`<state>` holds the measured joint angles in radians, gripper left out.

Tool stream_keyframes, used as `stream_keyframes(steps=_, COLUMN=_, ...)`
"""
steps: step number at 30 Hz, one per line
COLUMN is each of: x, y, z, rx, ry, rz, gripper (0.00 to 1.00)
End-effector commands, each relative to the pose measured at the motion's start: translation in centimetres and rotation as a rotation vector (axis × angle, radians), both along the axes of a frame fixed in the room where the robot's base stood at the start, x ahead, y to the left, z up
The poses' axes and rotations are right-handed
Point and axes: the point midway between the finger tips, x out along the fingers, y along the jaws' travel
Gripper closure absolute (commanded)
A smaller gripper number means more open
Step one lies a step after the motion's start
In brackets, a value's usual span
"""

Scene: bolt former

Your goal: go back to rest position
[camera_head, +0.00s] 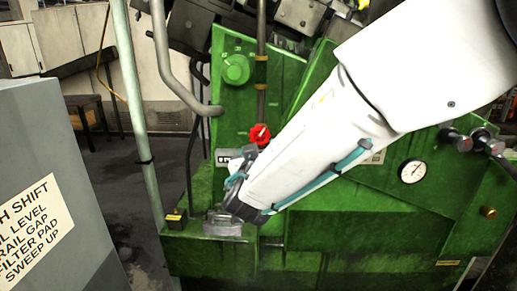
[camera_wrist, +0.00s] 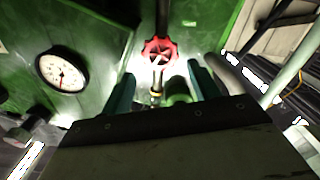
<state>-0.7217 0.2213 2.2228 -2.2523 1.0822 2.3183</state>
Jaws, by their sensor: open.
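My white arm reaches down from the upper right in the head view to the front of the green machine (camera_head: 330,235). My gripper (camera_head: 238,178) is at its lower end, partly hidden by my own wrist, close to the machine's front. In the wrist view its two teal fingers stand apart, so my gripper (camera_wrist: 162,76) is open, with no held object visible. A red handwheel (camera_head: 260,134) sits on a vertical pipe just above the gripper. In the wrist view the red handwheel (camera_wrist: 160,51) appears beyond and between the fingertips; contact cannot be told.
A round gauge (camera_head: 413,171) is on the machine's right. A green knob (camera_head: 236,69) is above the handwheel. A pale upright pole (camera_head: 135,110) and curved grey pipe (camera_head: 172,65) stand left. A grey cabinet (camera_head: 50,125) with a sign is front left. Dark floor (camera_head: 125,185) lies between.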

Motion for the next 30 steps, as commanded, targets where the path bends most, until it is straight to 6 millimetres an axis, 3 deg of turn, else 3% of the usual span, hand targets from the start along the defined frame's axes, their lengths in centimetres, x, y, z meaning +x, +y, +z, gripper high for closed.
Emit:
stream_keyframes(steps=5, x=0.0, y=-0.3, z=-0.1, rx=-0.131, ry=0.009, rz=-0.013, gripper=0.39)
stream_keyframes(steps=8, x=-0.4, y=-2.4, z=-1.5, rx=-0.299, ry=0.084, rz=-0.100, gripper=0.39)
stream_keyframes(steps=11, x=-2.1, y=-6.6, z=-2.8, rx=-0.471, ry=0.229, rz=-0.233, gripper=0.39)
stream_keyframes(steps=14, x=-4.7, y=-12.5, z=-3.4, rx=-0.597, ry=0.433, rz=-0.372, gripper=0.39)
stream_keyframes(steps=18, x=-10.1, y=-20.4, z=-4.0, rx=-0.672, ry=0.782, rz=-0.499, gripper=0.39)
stream_keyframes(steps=21, x=-15.0, y=-24.6, z=-4.7, rx=-0.647, ry=1.042, rz=-0.516, gripper=0.39)
stream_keyframes(steps=25, x=-21.9, y=-27.7, z=-5.4, rx=-0.519, ry=1.342, rz=-0.439, gripper=0.39)
stream_keyframes(steps=30, x=-29.7, y=-28.0, z=-5.7, rx=-0.223, ry=1.565, rz=-0.237, gripper=0.39)
